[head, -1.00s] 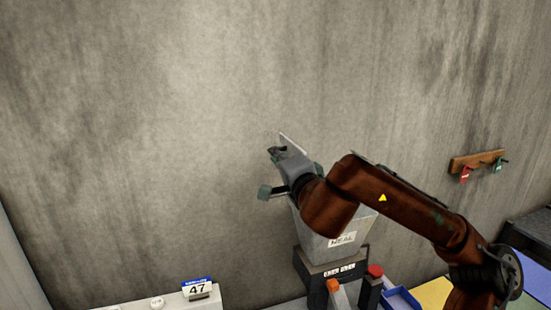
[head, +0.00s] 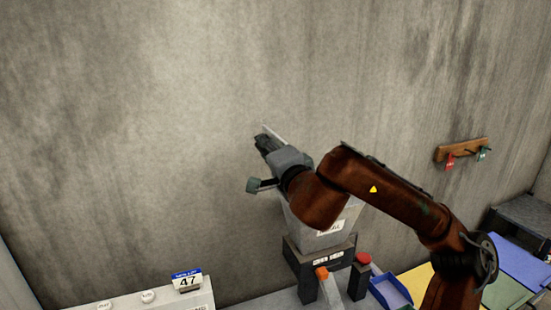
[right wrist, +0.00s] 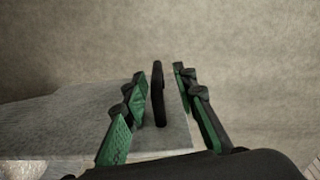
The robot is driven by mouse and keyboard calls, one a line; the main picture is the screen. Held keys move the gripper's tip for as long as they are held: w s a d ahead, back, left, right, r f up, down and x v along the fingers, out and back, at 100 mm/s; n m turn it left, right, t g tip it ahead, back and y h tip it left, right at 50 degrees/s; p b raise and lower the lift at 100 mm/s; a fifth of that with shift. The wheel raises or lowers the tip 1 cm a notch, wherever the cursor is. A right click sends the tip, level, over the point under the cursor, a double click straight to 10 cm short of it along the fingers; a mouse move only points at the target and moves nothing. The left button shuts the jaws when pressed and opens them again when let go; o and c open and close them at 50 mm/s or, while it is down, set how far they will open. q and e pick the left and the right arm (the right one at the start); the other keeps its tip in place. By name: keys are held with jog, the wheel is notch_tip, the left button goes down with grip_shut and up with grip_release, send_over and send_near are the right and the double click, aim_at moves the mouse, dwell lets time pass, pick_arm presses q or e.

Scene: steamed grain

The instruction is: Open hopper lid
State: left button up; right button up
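The grey hopper (head: 318,238), with a label ending in "AL", stands against the wall in the head view. Its upper part is largely hidden by my right arm. A thin pale plate, seemingly its lid (head: 273,133), shows tilted up just beyond my right gripper (head: 264,144). In the right wrist view the grey lid surface (right wrist: 65,120) fills the lower left. A dark upright handle (right wrist: 158,95) stands between the spread green fingers of my right gripper (right wrist: 160,85), with gaps visible on both sides. My left gripper is not in view.
A "47" sign (head: 187,281) stands on a white ledge at lower left. An orange-topped part (head: 321,273) and a red button (head: 362,258) sit below the hopper. A blue tray (head: 390,292) is beside them.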

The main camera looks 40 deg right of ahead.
jog(key=v, duration=1.1)
jog(key=shift+d, duration=0.1)
